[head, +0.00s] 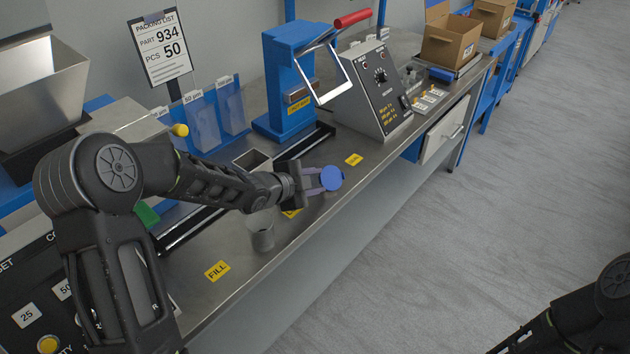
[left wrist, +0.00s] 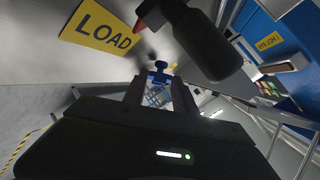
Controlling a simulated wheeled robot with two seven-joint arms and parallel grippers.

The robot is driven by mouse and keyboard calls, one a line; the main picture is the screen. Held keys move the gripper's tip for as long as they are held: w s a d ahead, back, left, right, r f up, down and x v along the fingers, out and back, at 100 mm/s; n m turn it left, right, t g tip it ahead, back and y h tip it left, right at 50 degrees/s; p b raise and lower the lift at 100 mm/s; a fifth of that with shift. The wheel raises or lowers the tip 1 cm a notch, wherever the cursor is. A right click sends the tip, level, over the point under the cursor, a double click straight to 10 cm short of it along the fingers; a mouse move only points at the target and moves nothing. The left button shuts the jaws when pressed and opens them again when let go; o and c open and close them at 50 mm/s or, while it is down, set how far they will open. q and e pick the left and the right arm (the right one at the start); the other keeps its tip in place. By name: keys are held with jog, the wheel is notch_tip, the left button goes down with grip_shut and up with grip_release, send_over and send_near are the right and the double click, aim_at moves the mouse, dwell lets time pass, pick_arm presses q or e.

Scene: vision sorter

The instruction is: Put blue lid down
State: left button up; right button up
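The blue lid (head: 332,178) is a small round disc at the tip of my left gripper (head: 318,179), over the front part of the metal bench (head: 238,296). The gripper's fingers are closed around the lid's near side. In the left wrist view, a blue piece of the lid (left wrist: 160,72) shows between the fingertips (left wrist: 160,88). The gap between the lid and the bench cannot be judged. A grey open cup (head: 261,236) stands on the bench, nearer than the gripper. My right gripper is out of view; only part of that arm shows at lower right.
A yellow LOAD label (left wrist: 101,29) and a dark bottle with a red tip (left wrist: 202,42) show in the left wrist view. A blue press with a red handle (head: 292,88) and a control box (head: 376,88) stand behind. A FILL label (head: 217,271) marks the clear near bench.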

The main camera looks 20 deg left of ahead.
pick_arm(q)
jog(key=shift+o, duration=0.3)
jog(key=shift+r, duration=0.1)
jog(key=shift+r+p, duration=0.2)
jog(key=shift+p, duration=0.1)
jog(key=p+v, duration=0.2)
jog(key=v, duration=1)
jog(key=shift+f, duration=0.15)
